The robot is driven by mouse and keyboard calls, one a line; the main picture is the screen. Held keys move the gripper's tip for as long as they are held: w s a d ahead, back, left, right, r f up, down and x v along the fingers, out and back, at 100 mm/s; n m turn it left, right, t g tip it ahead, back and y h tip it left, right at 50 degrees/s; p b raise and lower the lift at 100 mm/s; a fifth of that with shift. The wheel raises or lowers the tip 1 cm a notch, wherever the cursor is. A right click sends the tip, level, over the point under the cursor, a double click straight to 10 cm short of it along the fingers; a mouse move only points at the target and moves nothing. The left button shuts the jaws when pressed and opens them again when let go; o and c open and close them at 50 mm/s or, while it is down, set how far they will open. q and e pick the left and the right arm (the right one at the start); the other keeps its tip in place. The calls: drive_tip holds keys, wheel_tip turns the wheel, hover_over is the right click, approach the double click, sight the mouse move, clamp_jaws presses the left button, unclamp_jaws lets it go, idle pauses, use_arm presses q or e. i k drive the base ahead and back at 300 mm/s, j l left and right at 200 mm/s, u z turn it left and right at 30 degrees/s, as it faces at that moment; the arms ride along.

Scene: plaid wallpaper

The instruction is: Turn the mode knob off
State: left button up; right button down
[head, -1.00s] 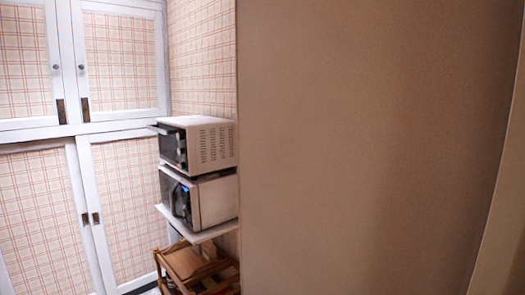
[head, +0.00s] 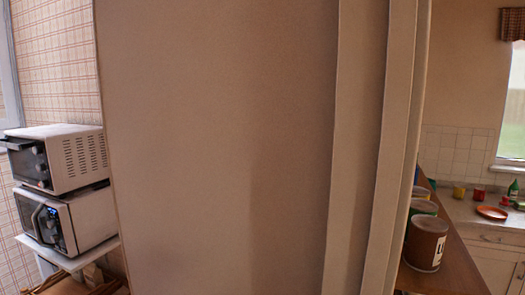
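Two box-shaped appliances are stacked at the left edge of the head view. The upper one (head: 75,157) is white with side vents and a dark front with small round knobs. The lower one (head: 85,218) has a dark door with a handle and a small blue lit display. Their fronts are seen at a steep angle, so I cannot tell which knob is the mode knob or how it is set. Neither of my grippers is in view.
A plain brown wall (head: 220,150) fills the middle, close in front. The appliances stand on a white shelf (head: 75,258). Right of the wall, a wooden ledge (head: 455,265) holds several canisters (head: 426,243).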

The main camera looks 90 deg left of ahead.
sight(40, 167)
drive_tip(key=k+j+z, duration=0.1)
drive_tip(key=z, duration=0.4)
drive_tip(key=k+j+z, duration=0.1)
drive_tip(key=z, duration=0.4)
drive_tip(key=k, duration=0.95)
drive_tip(key=u, duration=0.05)
